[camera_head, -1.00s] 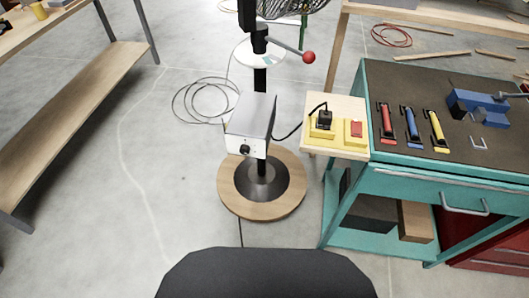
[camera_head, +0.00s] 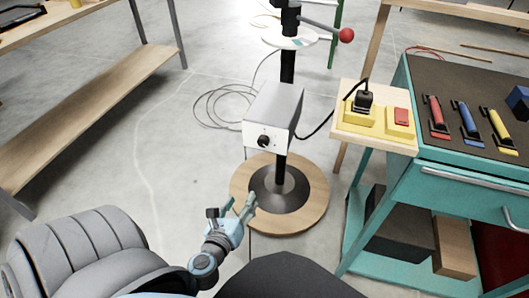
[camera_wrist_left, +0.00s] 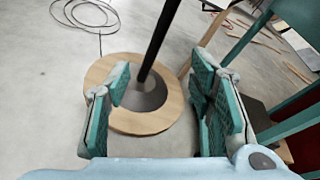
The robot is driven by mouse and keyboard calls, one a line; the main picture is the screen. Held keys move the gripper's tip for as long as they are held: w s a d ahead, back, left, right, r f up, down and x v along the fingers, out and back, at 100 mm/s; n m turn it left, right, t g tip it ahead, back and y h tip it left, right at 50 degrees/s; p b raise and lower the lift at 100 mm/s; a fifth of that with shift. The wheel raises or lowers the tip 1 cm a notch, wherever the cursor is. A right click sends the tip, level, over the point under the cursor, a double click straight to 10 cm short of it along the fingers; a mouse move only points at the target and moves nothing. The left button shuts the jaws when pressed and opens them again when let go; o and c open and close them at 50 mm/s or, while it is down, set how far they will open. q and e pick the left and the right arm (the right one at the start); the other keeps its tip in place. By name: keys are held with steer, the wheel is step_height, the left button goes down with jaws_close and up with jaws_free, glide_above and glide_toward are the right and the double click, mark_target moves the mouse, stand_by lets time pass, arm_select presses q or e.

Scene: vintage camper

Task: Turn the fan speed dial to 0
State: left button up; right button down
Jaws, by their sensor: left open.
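The fan speed dial (camera_head: 263,141) is a small black knob on the white front face of a grey control box (camera_head: 274,108). The box is fixed to the fan's black pole above a round wooden base (camera_head: 309,207). My left gripper (camera_head: 238,206) is open and empty, below and a little left of the box, in front of the base. In the left wrist view its two teal-padded fingers (camera_wrist_left: 160,105) stand wide apart, with the base and pole beyond them. The dial is not visible in that view. My right gripper is not in view.
A teal workbench (camera_head: 395,180) with clamps on its dark top stands at the right. A wooden side shelf holds a yellow switch box (camera_head: 365,120) with a plug and red switch. A wooden bench (camera_head: 90,110) stands at the left. Cables lie on the open floor.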

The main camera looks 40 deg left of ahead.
arm_select(q)
step_height(320, 180, up, 8)
steer(key=w+m+t, duration=0.1)
steer(key=m+t, duration=0.2)
steer(key=m, duration=0.1)
glide_toward(262, 144)
steer(key=shift+m, duration=0.3)
steer(key=x, duration=0.8)
steer(key=shift+w, duration=0.25)
steer(key=shift+w+a, duration=0.1)
steer(key=c, duration=0.9)
jaws_close()
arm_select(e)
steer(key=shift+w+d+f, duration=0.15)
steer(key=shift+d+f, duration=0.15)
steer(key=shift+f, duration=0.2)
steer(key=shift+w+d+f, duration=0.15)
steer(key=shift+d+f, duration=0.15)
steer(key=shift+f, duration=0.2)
